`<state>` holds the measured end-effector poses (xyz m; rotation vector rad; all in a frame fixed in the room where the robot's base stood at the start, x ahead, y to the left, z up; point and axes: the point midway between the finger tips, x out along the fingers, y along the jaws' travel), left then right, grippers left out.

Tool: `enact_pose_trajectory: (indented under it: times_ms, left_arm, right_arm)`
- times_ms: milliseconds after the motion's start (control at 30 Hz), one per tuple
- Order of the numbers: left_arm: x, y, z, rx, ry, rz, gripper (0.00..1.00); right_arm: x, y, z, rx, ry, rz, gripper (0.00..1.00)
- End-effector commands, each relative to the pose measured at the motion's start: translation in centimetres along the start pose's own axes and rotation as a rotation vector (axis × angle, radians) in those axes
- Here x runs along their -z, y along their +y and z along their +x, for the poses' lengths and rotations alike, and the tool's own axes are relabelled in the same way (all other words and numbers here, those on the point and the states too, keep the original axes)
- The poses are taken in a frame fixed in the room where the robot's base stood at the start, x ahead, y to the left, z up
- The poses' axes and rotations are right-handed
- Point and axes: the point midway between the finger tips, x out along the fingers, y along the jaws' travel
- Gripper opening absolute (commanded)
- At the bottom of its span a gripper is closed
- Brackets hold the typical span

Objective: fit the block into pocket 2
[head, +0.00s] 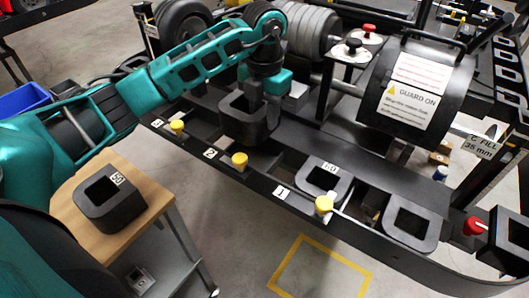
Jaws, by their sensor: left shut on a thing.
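My left gripper (262,100) reaches in from the left, pointing down, and is shut on a black block (240,124) with a square opening. The block is at the rail (262,187), behind the pocket 2 label (210,153). It covers part of the pocket area, and I cannot tell whether it is inside or just above pocket 2. The gripper's fingertips are partly hidden by the block. My right gripper is not in view.
A block marked 60 (331,169) and another black block (410,238) sit further right along the rail. A block marked 50 (110,212) lies on a wooden table (70,240). Yellow knobs (239,160) line the front edge. A guard drum (430,75) stands behind.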

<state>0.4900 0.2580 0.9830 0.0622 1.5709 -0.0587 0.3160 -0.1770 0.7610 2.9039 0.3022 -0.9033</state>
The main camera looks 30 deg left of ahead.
Motion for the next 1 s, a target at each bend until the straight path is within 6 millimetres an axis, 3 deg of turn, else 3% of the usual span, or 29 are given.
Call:
enact_pose_trajectory:
  times_ms: [100, 300, 533, 800, 1000]
  left_arm:
    - [0.1, -0.1, 3.2, 0.002, 0.004, 0.001, 0.00]
    - [0.0, -0.1, 6.7, 0.001, 0.000, 0.001, 0.00]
    - [0.0, -0.1, 8.2, 0.001, -0.001, 0.001, 0.00]
    - [0.0, -0.1, 11.7, 0.001, -0.001, 0.001, 0.00]
    - [-0.1, -0.1, 11.8, 0.000, -0.003, 0.002, 0.00]
  right_arm:
    - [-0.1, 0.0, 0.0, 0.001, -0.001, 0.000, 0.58]
    - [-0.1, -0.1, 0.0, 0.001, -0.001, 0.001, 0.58]
    - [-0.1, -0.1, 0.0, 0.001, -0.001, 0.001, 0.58]
    - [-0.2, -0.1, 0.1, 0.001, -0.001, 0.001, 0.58]
    - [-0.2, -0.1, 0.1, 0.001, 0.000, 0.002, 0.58]
